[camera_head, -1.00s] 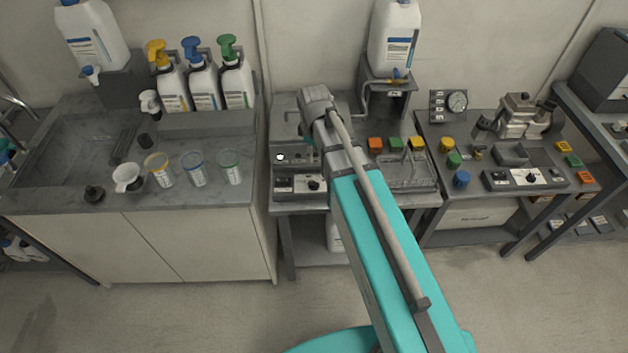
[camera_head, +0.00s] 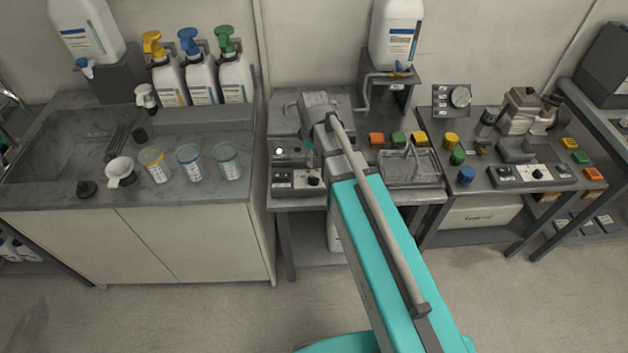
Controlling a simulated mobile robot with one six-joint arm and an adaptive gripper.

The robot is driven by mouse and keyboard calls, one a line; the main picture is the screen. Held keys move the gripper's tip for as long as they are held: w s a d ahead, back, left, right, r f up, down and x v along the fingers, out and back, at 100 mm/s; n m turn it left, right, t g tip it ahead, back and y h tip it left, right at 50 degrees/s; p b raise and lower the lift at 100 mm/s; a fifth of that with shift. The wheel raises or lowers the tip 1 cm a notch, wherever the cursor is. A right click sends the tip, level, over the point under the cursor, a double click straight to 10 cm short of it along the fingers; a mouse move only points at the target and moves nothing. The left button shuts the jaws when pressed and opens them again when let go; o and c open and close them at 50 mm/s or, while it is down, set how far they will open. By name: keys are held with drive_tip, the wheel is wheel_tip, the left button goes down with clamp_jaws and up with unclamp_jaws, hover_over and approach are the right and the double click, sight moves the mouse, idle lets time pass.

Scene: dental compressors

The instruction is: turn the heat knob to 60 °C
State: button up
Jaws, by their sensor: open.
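My arm reaches up the middle over the left bench unit (camera_head: 330,185), a grey box with a front control panel. The panel has a dark round knob (camera_head: 313,181) on a pale patch, just left of my arm. A second unit on the right bench has a dark knob (camera_head: 537,174) on a white dial plate. No heat label or temperature mark is readable on either, so I cannot tell which is the heat knob or where it points. My wrist is above the left unit; my gripper is hidden behind it.
A wire basket tray (camera_head: 412,172) stands right of my arm, below several coloured blocks. A white bottle (camera_head: 396,35) sits on a stand behind. Pump bottles and measuring cups (camera_head: 189,163) occupy the left counter. A gauge box (camera_head: 451,97) stands on the right bench.

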sight(314, 178)
drive_tip(key=shift+f+b, duration=4.25)
drive_tip(key=shift+f, duration=0.3)
clamp_jaws()
